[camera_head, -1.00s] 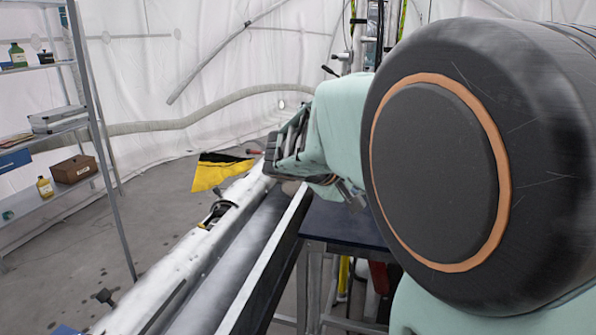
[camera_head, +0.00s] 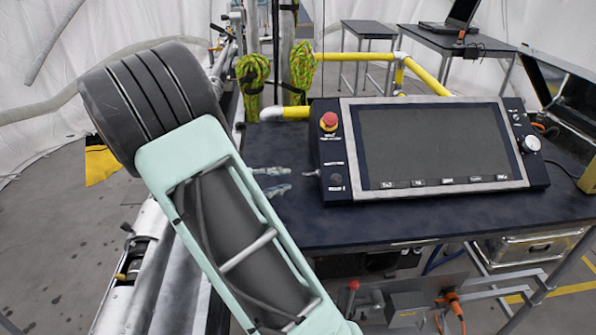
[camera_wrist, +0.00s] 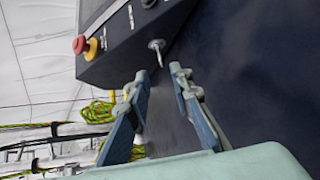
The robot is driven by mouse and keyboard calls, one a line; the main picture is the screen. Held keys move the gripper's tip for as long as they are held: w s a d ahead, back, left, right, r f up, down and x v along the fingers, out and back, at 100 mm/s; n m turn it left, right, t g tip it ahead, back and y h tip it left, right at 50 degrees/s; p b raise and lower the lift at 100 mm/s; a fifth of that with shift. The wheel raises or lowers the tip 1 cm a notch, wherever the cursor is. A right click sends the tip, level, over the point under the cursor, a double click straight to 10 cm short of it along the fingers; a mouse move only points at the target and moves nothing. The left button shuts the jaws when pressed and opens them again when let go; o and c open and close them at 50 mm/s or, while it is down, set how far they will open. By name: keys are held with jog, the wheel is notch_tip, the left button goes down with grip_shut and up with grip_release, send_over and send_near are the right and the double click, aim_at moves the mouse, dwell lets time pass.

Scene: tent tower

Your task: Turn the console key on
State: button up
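The console (camera_head: 432,150) is a black control box with a grey-framed dark screen, on a dark blue table. The small metal key (camera_head: 312,173) sticks out of the console's left side. It also shows in the wrist view (camera_wrist: 157,47), straight ahead of my gripper. My gripper (camera_head: 275,180) is left of the key, with its fingers pointing at it. In the wrist view my gripper (camera_wrist: 158,82) is open, with nothing between its two fingers. The key lies just beyond the fingertips, apart from them as far as I can tell.
A red emergency button (camera_head: 329,121) sits on the console's upper left. A yellow pipe (camera_head: 350,57) and green-yellow rope coils (camera_head: 252,80) are behind the table. An open black case (camera_head: 568,88) stands at the right. The table (camera_head: 400,222) is clear in front of the console.

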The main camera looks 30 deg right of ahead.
aim_at(305, 174)
jog(key=x, duration=0.8)
jog(key=shift+w+p, duration=0.15)
jog(key=shift+p, duration=0.25)
grip_shut()
